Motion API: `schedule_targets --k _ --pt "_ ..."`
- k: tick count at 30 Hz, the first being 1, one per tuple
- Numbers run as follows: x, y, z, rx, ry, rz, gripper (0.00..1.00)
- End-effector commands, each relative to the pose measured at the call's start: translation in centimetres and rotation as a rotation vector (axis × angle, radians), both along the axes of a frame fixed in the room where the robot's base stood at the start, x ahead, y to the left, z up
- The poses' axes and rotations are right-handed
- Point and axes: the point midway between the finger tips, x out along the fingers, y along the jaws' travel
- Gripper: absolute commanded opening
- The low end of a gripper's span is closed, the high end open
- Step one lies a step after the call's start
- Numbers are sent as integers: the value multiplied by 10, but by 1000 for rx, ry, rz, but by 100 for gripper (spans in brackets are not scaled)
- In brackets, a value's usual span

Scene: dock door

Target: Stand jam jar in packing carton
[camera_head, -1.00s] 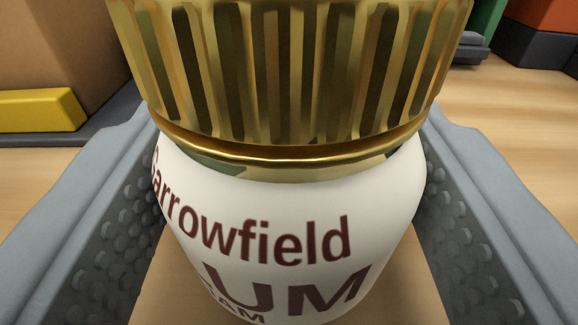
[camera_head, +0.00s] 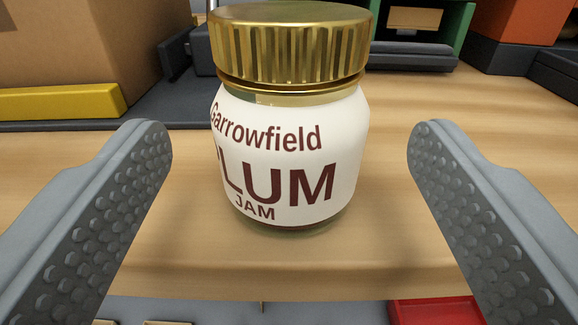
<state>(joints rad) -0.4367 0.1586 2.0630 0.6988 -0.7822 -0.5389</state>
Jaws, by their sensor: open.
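The jam jar (camera_head: 287,150) stands upright on a wooden surface (camera_head: 385,235). It has a ribbed gold lid (camera_head: 290,50) and a white label reading "Garrowfield" and "PLUM JAM", the P partly turned out of sight. My gripper (camera_head: 290,150) is open, with one grey studded finger at each side of the picture. There is a clear gap between each finger and the jar, and the jar stands beyond the fingertips. A brown cardboard box (camera_head: 80,40) at the upper left may be the packing carton; its top is out of view.
A yellow block (camera_head: 60,101) lies in front of the cardboard box on a dark base. A green-sided unit (camera_head: 464,25) and an orange box (camera_head: 518,20) stand behind at the right. A red item (camera_head: 435,311) shows below the wood's near edge. The wood beside the jar is clear.

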Motion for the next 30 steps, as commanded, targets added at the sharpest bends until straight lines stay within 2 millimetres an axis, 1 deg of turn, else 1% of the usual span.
schedule_targets --k 1,6,9,12,17,25,29,30 --pt "-12 1 1 1 -1 1 75" --pt "-43 2 0 1 0 2 75" --pt "-57 3 0 2 0 1 75" --pt "-67 3 1 1 -1 1 75" --pt "-74 2 0 0 0 0 75" --pt "-75 1 1 2 -1 1 75" --pt "-81 -9 17 16 -8 14 75" --pt "-85 -15 26 23 -13 21 75"
